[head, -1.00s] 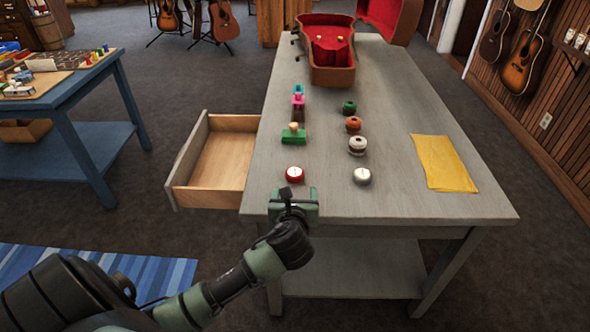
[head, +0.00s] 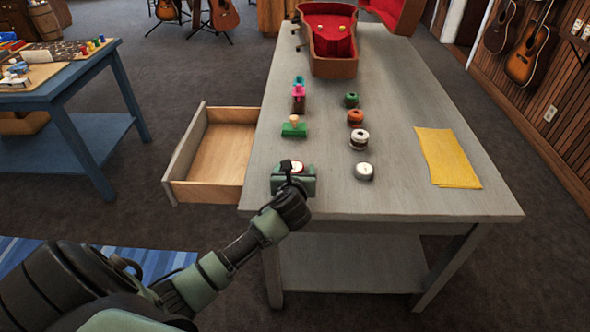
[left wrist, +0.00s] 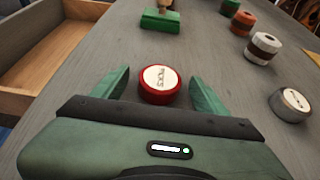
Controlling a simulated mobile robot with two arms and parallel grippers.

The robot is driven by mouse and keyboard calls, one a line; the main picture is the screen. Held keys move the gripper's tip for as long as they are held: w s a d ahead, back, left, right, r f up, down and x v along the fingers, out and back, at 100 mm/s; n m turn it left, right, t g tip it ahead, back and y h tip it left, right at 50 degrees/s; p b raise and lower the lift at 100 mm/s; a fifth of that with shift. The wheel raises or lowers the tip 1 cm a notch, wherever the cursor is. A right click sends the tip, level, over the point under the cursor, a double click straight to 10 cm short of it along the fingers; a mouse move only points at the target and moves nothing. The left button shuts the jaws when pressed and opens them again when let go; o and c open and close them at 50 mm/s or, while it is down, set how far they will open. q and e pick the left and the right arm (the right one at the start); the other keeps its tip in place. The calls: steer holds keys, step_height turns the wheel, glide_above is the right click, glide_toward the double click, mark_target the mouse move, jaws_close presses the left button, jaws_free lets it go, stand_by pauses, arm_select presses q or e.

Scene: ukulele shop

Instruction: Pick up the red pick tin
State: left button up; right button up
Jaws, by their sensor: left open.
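The red pick tin (left wrist: 160,84) is a small round tin with a white labelled lid. It stands on the grey table near its front left part. In the head view the red pick tin (head: 293,167) is partly hidden by my gripper. My left gripper (left wrist: 156,90) is open, with one green finger on each side of the tin; I cannot tell whether they touch it. In the head view my left gripper (head: 294,172) is over the tin. My right gripper is not in view.
A silver tin (head: 364,171) stands to the right. Behind are a green block with a knob (head: 294,128), several coloured spools (head: 359,138) and a red-lined open case (head: 332,66). A yellow cloth (head: 447,157) lies at right. An open drawer (head: 170,180) juts out left.

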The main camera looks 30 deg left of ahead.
arm_select(q)
steer(key=c, duration=1.4)
